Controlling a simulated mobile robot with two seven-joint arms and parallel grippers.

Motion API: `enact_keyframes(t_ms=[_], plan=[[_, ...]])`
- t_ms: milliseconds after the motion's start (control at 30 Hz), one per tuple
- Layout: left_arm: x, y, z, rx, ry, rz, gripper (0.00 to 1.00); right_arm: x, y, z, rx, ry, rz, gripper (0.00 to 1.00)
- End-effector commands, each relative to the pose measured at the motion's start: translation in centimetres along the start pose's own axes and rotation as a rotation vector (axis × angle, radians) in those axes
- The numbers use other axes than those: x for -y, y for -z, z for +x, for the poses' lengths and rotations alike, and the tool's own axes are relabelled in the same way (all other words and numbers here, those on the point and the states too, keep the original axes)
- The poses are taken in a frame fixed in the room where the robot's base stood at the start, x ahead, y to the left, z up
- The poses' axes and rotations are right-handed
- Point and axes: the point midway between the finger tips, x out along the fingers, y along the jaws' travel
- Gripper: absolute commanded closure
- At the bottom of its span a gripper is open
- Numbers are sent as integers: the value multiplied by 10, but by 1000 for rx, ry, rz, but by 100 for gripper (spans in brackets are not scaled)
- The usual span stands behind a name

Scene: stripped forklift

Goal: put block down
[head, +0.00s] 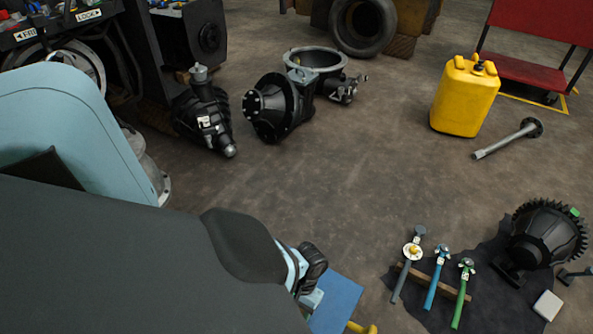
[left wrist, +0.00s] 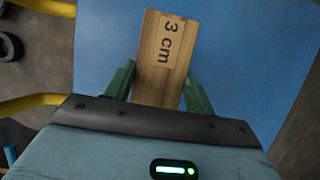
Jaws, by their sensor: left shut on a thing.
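A wooden block (left wrist: 163,62) marked "3 cm" shows in the left wrist view. My left gripper (left wrist: 158,88) is shut on its near end, with a green finger on each side. The block's far end points away from the gripper over a flat blue surface (left wrist: 245,50). I cannot tell whether the block touches that surface. In the head view a corner of the blue surface (head: 338,298) shows at the bottom, beside my left arm. The block and the left fingertips are hidden there. My right gripper is in neither view.
Yellow bars (left wrist: 28,103) stand by the blue surface's left edge. On the floor are a yellow canister (head: 464,98), a black gear housing (head: 547,235) on a dark mat, several colored tools, and black machine parts (head: 275,105). The middle floor is clear.

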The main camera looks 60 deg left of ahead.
Motion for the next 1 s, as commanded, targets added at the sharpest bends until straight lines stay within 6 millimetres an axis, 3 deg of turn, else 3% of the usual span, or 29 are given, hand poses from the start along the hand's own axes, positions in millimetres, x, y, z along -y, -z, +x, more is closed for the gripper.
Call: enact_keyframes(t_ms=[200,500,900,933,1000], plan=[[4,13,-3,-1,0,-1,72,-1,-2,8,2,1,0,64],[4,25,30,0,0,0,72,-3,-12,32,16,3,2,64],[4,26,32,-1,0,0,72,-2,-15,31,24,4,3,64],[4,26,31,-1,0,0,42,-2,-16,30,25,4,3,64],[4,26,31,-1,0,0,33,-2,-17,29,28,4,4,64]])
